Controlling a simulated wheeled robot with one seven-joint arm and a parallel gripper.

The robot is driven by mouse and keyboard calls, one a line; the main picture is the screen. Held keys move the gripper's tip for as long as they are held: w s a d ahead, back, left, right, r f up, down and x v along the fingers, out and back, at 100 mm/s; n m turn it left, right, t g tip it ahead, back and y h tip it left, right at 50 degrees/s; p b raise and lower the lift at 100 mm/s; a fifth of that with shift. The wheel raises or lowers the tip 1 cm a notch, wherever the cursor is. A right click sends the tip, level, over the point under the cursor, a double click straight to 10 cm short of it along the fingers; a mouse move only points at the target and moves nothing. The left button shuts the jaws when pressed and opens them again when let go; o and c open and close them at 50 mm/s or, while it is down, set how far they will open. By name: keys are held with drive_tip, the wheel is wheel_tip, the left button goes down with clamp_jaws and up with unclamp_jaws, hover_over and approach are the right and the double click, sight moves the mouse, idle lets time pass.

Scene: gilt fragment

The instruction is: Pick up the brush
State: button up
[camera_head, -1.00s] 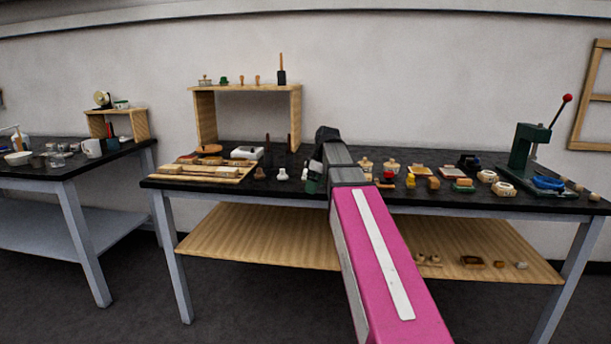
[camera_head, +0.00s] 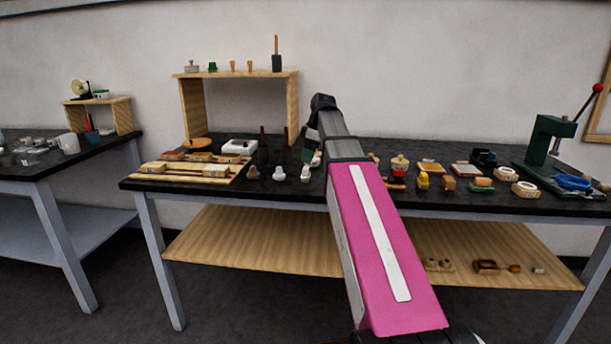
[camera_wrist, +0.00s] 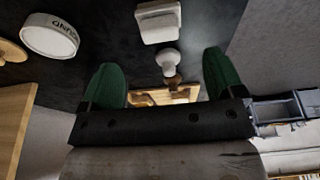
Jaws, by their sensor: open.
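I cannot tell for sure which thing is the brush. A wooden stick stands upright in a dark holder (camera_head: 277,62) on top of the small shelf. Two dark upright handles, one of them at the shelf's right leg (camera_head: 286,136), stand on the table but are too small to name. My gripper (camera_head: 308,156) is above the table, right of the small shelf; its green fingers are apart in the wrist view (camera_wrist: 161,74), with nothing held. Beyond the gap show a white knobbed piece (camera_wrist: 168,59) and a wooden one behind it. My arm hides part of the table.
The black table (camera_head: 420,203) is crowded: a wooden board (camera_head: 240,178) at left, stamps and pads at right, a green press (camera_head: 548,140) at far right. The wrist view shows a white block (camera_wrist: 158,22) and a round lettered tin (camera_wrist: 49,36). A wooden under-shelf (camera_head: 300,248) holds small items.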

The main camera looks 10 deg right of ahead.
sight(306, 168)
drive_tip(key=x, duration=0.8)
drive_tip(key=shift+s+d+f, duration=0.15)
drive_tip(key=shift+d+f, duration=0.05)
drive_tip(key=shift+d, duration=0.05)
drive_tip(key=c, duration=1)
